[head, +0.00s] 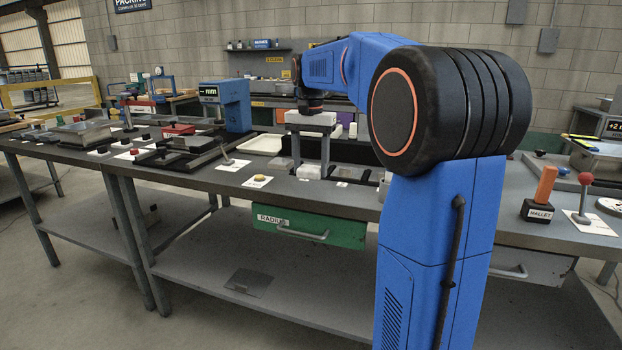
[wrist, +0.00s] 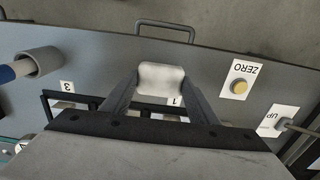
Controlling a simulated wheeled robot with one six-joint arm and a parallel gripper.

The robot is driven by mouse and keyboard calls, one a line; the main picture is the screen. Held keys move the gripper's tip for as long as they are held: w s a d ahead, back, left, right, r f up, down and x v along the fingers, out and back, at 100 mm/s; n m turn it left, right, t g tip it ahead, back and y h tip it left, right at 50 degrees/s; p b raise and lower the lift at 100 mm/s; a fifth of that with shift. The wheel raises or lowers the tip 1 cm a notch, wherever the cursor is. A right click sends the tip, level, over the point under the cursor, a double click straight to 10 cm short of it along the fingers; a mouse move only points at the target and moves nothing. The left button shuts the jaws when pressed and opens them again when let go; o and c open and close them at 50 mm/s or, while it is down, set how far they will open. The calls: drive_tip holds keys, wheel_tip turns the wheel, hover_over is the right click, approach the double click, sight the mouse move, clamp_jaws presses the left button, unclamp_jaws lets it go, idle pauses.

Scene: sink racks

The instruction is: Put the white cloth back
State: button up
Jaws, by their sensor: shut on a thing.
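The white cloth (wrist: 161,78) is a small pale block-like bundle between the fingertips of my gripper (wrist: 160,92). In the head view my gripper (head: 309,168) points down over the bench, with the white cloth (head: 307,172) low between its fingers. The gripper is shut on the cloth. A dark rack frame (wrist: 88,101) with cards marked 3 and 1 lies beneath and behind the fingers in the wrist view, partly hidden by my gripper. I cannot tell whether the cloth touches the bench.
A yellow button on a ZERO card (wrist: 239,87) and an UP lever (wrist: 287,124) are to the right in the wrist view. A grey cup-like holder (wrist: 40,62) stands at left. The green RADIUS drawer (head: 300,232) is below the bench edge. A blue machine (head: 232,104) stands farther left.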

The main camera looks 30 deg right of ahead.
drive_tip(key=shift+f, duration=1.9)
drive_tip(key=shift+f, duration=0.1)
drive_tip(key=o, duration=1.2)
wheel_tip(320, 180, up, 12)
drive_tip(key=shift+r, duration=0.15)
drive_tip(key=n+t, duration=0.1)
drive_tip(key=n, duration=0.1)
approach(310, 177)
drive_tip(key=s+a+f, duration=0.2)
drive_tip(key=s+a, duration=0.1)
drive_tip(key=a, duration=0.1)
drive_tip(key=s+a+f+n+t, duration=0.2)
drive_tip(key=s+a+f+n, duration=0.2)
drive_tip(key=s+f, duration=0.7)
drive_tip(key=s+a+f+n+t, duration=0.1)
drive_tip(key=s+a+f+n, duration=0.3)
drive_tip(key=s+f, duration=0.8)
drive_tip(key=shift+s+a+t, duration=0.4)
drive_tip(key=shift+s+a, duration=0.2)
drive_tip(key=shift+a, duration=0.6)
